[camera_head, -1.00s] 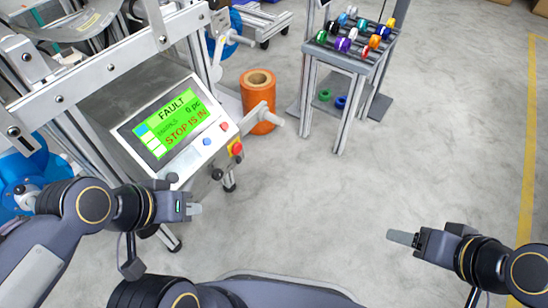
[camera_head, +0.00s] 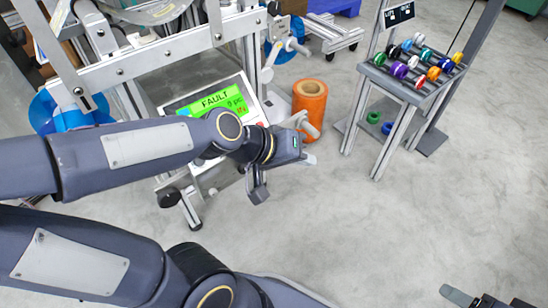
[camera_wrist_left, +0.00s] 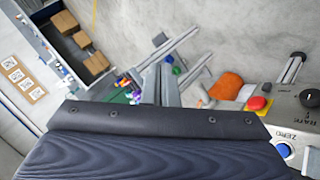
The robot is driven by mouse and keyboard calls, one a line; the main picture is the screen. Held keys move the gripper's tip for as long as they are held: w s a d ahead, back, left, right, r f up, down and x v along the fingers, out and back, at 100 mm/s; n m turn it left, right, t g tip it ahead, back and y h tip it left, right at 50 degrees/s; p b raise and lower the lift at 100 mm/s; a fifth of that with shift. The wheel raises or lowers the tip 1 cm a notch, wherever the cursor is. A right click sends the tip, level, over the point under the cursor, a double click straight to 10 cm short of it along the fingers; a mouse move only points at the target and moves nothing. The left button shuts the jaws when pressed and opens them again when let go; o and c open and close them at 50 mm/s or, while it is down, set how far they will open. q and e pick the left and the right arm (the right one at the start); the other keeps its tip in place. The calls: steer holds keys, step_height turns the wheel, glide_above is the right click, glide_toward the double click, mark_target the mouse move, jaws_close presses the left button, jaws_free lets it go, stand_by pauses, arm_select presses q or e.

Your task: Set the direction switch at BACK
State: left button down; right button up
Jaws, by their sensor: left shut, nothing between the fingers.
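The machine's control panel (camera_head: 240,84) has a green screen (camera_head: 222,101) reading FAULT. My left arm hides much of its lower part, and I cannot make out the direction switch there. In the left wrist view, part of a grey control box (camera_wrist_left: 290,105) shows a red button (camera_wrist_left: 257,103), a dark knob (camera_wrist_left: 310,98) near the letters RATE, and a blue button (camera_wrist_left: 284,150) by ZERO. My left gripper (camera_head: 309,160) is shut and empty, in front of the panel's right side in the picture. My right gripper (camera_head: 460,296) is at the bottom right, partly cut off.
An orange roll (camera_head: 311,105) stands on the floor behind my left gripper. A rack (camera_head: 398,88) with several coloured reels stands at the upper right. Machine frame bars (camera_head: 150,55) run above the panel. The floor at centre right is clear.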

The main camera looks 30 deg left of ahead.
arm_select(q)
steer(key=w+d+f+n+y+p, duration=0.1)
steer(key=w+f+n+y, duration=0.25)
steer(key=w, duration=0.35)
steer(key=w+d+f+n+y+p, duration=0.2)
steer(key=w+f+n, duration=0.1)
steer(key=w+f, duration=0.3)
step_height(320, 180, down, 6)
steer(key=a+r+n+y+p, duration=0.1)
steer(key=a+n+y, duration=0.15)
steer(key=y, duration=0.25)
steer(key=s+a+f+g+y+p, duration=0.2)
steer(key=s+a+y, duration=0.2)
steer(key=s+y, duration=0.3)
steer(key=y, duration=0.2)
steer(key=shift+y, duration=0.35)
steer(key=shift+a, duration=0.1)
steer(key=b+x, duration=0.3)
steer(key=x, duration=0.7)
